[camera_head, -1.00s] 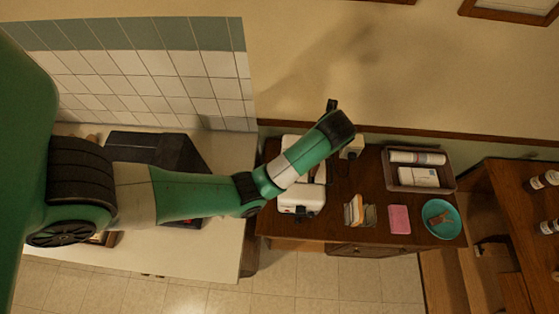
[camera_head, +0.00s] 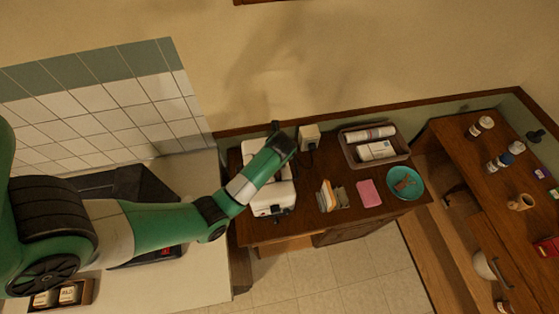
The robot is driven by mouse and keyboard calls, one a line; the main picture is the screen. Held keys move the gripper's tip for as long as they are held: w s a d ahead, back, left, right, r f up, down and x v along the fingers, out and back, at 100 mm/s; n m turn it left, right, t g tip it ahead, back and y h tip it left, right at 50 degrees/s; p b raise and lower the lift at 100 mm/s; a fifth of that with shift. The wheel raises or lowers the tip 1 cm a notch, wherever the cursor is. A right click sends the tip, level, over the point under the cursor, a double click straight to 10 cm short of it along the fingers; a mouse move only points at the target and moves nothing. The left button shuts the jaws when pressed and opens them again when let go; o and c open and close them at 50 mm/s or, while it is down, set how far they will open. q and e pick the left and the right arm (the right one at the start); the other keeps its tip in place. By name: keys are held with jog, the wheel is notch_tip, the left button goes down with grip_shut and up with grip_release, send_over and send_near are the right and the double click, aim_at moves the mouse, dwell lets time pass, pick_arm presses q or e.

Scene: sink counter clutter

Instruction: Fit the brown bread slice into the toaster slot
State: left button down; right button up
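The white toaster (camera_head: 272,198) stands on the dark wooden cabinet, partly covered by my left arm. Its slots are mostly hidden, so I cannot tell what is in them. My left gripper (camera_head: 276,126) is at the end of the green arm, above the back of the toaster near the wall. Its fingers are too small and hidden to tell open from shut. Several thin tan and greyish slices or cards (camera_head: 331,196) stand just right of the toaster. I cannot make out for certain which thing is the brown bread slice. My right gripper is out of view.
A pink block (camera_head: 369,193) and a teal plate (camera_head: 418,182) with a small brownish item lie to the right. A grey tray (camera_head: 349,153) with a roll and white pack sits behind. A small beige box (camera_head: 308,133) is by the wall. Another wooden table (camera_head: 465,150) stands far right.

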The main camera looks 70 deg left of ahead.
pick_arm(q)
jog(key=shift+f, duration=0.3)
jog(key=c, duration=0.8)
grip_release()
jog(key=shift+c, duration=0.2)
